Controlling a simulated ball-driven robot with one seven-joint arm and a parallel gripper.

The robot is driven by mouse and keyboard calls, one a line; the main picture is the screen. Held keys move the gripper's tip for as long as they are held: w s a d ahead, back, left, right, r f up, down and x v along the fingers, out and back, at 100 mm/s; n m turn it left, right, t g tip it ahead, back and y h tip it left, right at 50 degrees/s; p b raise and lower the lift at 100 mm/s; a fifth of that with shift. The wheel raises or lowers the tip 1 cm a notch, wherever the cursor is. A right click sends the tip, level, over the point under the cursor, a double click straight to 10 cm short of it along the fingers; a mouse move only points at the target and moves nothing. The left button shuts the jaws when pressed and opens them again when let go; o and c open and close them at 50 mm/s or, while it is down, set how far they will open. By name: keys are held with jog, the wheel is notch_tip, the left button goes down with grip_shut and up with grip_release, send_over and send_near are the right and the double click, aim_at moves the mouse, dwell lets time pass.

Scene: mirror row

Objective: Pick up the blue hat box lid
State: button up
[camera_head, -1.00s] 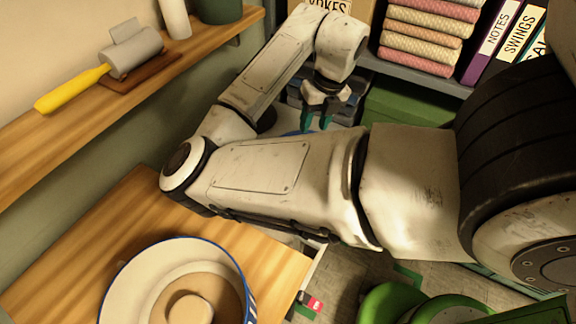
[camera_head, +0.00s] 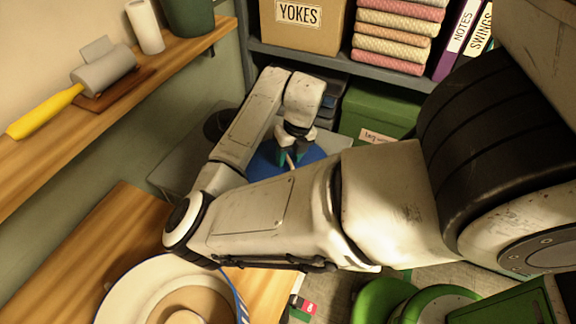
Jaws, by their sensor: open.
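The blue hat box lid (camera_head: 262,161) is a round blue disc lying on a grey surface beyond my arm. My forearm hides its near side. My gripper (camera_head: 291,158) is over the lid, pointing down, with its teal fingers open. A small pale piece shows at the fingers, perhaps a handle on the lid; I cannot tell whether the fingers touch it. A round cream box with a blue rim (camera_head: 122,279) stands open on the wooden surface at the lower left, with a tan thing inside.
A wooden shelf (camera_head: 60,150) at the left holds a roller with a yellow handle (camera_head: 45,112). A green box (camera_head: 375,112) stands right of the lid, under a grey shelf with a YOKES carton (camera_head: 298,22) and folded cloths (camera_head: 398,35). Green round things (camera_head: 385,300) stand at the lower right.

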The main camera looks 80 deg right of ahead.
grip_shut()
dwell(0.3)
dwell(0.4)
